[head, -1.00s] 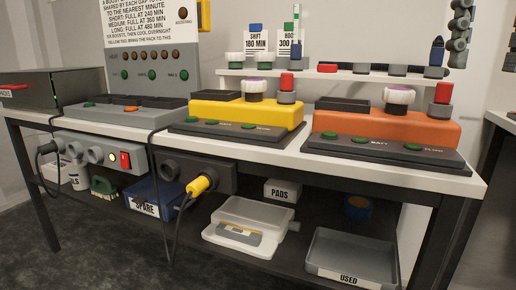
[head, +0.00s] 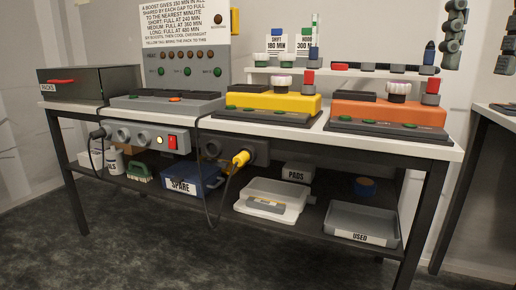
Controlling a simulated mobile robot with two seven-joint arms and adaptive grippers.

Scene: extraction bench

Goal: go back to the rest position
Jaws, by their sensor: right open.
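Neither of my grippers shows in the head view. The bench (head: 455,152) stands across the middle, with a grey charger (head: 165,103) at left, a yellow unit (head: 290,102) in the middle and an orange unit (head: 385,112) at right. White knobbed tops and red-capped pieces stand on or behind the yellow and orange units.
A dark box labelled PACKS (head: 85,86) sits at the bench's left end. The lower shelf holds a blue SPARE bin (head: 190,183), a white tray (head: 270,203) and a grey USED tray (head: 365,218). A yellow plug (head: 241,158) and cables hang in front. The floor (head: 150,245) ahead is clear.

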